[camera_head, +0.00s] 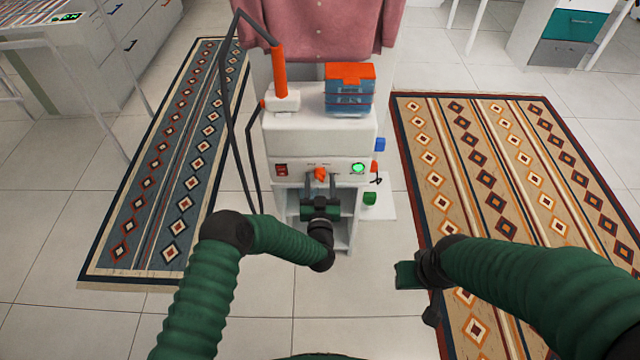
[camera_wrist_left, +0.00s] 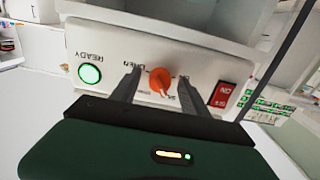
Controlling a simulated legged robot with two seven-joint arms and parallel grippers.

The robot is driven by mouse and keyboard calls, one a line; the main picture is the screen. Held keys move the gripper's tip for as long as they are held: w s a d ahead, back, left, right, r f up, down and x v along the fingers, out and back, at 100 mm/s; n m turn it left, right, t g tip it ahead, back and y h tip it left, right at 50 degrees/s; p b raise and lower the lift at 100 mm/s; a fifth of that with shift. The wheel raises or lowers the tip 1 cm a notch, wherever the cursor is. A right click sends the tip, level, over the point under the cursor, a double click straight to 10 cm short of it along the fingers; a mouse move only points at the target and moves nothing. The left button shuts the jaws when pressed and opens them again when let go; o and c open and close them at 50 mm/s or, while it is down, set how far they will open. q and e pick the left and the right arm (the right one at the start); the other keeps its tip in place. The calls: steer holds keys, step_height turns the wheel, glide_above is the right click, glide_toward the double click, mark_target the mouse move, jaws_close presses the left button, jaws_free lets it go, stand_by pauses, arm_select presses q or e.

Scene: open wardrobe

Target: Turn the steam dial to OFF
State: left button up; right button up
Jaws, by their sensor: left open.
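The steam dial (camera_head: 320,173) is a small orange knob in the middle of the white steamer's front panel (camera_head: 340,167). In the left wrist view the orange dial (camera_wrist_left: 162,80) sits between the two grey fingers, with small lettering around it partly hidden. My left gripper (camera_head: 320,182) is open in front of the panel, one finger on each side of the dial. I cannot tell whether a finger touches it. My right gripper (camera_head: 405,275) is low at the right, away from the steamer; its jaws are not clear.
A red switch (camera_head: 281,169) and a lit green READY light (camera_head: 358,168) flank the dial. A blue tank with orange lid (camera_head: 350,85) and an orange-handled steamer wand (camera_head: 279,75) stand on top. A pink shirt (camera_head: 310,25) hangs behind. Patterned rugs (camera_head: 515,170) lie either side.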

arm_select(q)
steer(key=shift+w, duration=0.15)
jaws_close()
steer(key=shift+n, duration=0.5)
steer(key=shift+n+b, duration=1.15)
steer(key=shift+n, duration=5.25)
